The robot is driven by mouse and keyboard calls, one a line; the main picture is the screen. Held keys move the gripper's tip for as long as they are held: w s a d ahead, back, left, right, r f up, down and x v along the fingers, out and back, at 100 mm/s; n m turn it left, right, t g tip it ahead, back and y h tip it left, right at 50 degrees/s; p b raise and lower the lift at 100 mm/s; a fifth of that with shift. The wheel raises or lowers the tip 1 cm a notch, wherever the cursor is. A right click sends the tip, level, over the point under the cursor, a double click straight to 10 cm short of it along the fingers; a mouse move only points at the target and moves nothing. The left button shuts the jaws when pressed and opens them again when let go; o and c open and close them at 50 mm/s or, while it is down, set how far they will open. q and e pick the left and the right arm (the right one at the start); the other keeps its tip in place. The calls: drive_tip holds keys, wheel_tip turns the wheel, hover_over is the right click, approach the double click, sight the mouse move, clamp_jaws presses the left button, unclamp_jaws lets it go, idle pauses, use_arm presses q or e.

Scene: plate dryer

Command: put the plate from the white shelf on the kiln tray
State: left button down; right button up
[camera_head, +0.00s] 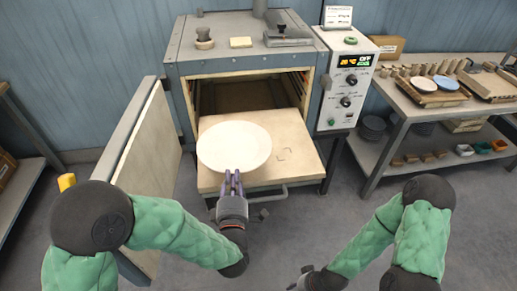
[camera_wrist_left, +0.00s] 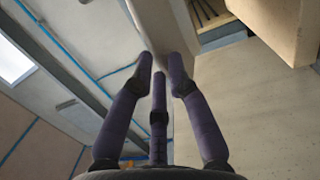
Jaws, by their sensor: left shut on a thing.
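The round cream plate (camera_head: 234,145) is over the pulled-out kiln tray (camera_head: 290,165), covering its left part. My left gripper (camera_head: 231,180) is shut on the plate's near rim. In the left wrist view the purple fingers (camera_wrist_left: 163,75) close on the pale plate edge (camera_wrist_left: 160,22). I cannot tell whether the plate touches the tray or is slightly above it. My right gripper (camera_head: 308,279) is low at the bottom of the head view, away from the tray; its fingers are too small and dark to read.
The kiln (camera_head: 250,60) stands open, its door (camera_head: 150,140) swung out to the left. A control box (camera_head: 345,90) is on its right side. At right, a shelf table (camera_head: 400,115) holds a blue plate (camera_head: 446,84), a pale plate (camera_head: 423,84) and small pots. The tray's right part is bare.

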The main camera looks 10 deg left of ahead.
sight(232, 164)
use_arm(q)
drive_tip(key=w+f+b, duration=0.1)
drive_tip(key=w, duration=0.2)
drive_tip(key=w+a+f+b, duration=0.1)
drive_tip(key=w, duration=0.2)
drive_tip(key=w+a+f+b, duration=0.1)
drive_tip(key=w+f, duration=0.1)
drive_tip(key=shift+w+a, duration=0.2)
drive_tip(key=shift+w, duration=0.2)
drive_tip(key=w+f, duration=0.1)
drive_tip(key=w+f+b, duration=0.2)
drive_tip(key=shift+a+f, duration=0.35)
drive_tip(key=shift+f, duration=0.05)
drive_tip(key=shift+w+a+f, duration=0.15)
drive_tip(key=shift+w+f, duration=0.3)
drive_tip(key=f+b, duration=0.3)
drive_tip(key=f, duration=0.1)
drive_tip(key=shift+w, duration=0.35)
drive_tip(key=c, duration=1.5)
unclamp_jaws()
drive_tip(key=shift+s+f, duration=0.1)
drive_tip(key=shift+f, duration=0.05)
drive_tip(key=s+p, duration=0.1)
drive_tip(key=s, duration=0.3)
drive_tip(key=s+d+p, duration=0.1)
drive_tip(key=s, duration=0.3)
drive_tip(key=s+d+p, duration=0.1)
drive_tip(key=s, duration=0.2)
drive_tip(key=shift+s+f, duration=0.35)
drive_tip(key=shift+s, duration=0.05)
